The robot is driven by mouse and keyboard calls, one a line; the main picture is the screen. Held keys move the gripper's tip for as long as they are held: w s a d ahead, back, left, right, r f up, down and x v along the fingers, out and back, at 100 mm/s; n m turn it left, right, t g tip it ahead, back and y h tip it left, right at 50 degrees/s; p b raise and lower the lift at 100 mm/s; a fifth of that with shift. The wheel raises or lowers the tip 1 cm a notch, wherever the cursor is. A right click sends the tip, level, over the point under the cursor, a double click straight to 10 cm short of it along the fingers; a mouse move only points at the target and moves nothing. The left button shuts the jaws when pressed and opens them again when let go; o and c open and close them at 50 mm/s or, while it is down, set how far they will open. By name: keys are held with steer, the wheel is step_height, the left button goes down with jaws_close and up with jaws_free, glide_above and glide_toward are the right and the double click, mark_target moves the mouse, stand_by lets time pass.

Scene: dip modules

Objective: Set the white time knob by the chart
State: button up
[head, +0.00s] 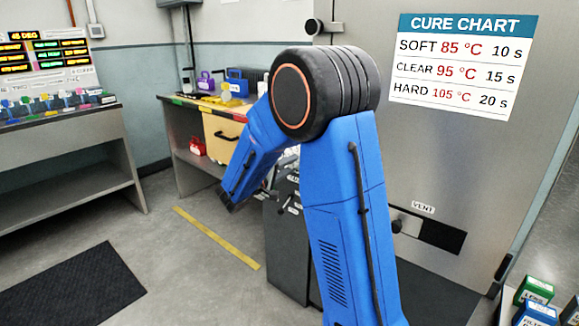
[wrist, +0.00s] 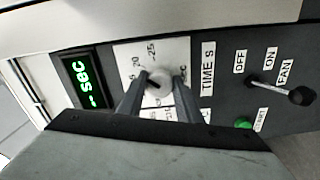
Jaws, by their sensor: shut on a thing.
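The white time knob (wrist: 158,77) sits on a white dial plate (wrist: 152,48) beside the label TIME S (wrist: 208,68) in the wrist view. My gripper (wrist: 158,84) is shut on the knob, one finger on each side. I cannot tell which mark the knob points to. A green display (wrist: 82,80) beside it reads dashes and SEC. The cure chart (head: 465,65) lists SOFT 85 °C 10 s, CLEAR 95 °C 15 s, HARD 105 °C 20 s.
A fan lever (wrist: 285,92) with OFF and ON labels and a green button (wrist: 243,123) are close to my gripper. A vent slot (head: 430,231) is below the chart. A workbench (head: 213,107) stands at the back, a shelf unit (head: 60,127) at left.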

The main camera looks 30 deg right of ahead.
steer(key=shift+s+f, duration=0.1)
steer(key=o, duration=1)
steer(key=shift+o, duration=0.2)
steer(key=v, duration=1.7)
steer(key=shift+a, duration=0.25)
steer(key=shift+s+d, duration=0.1)
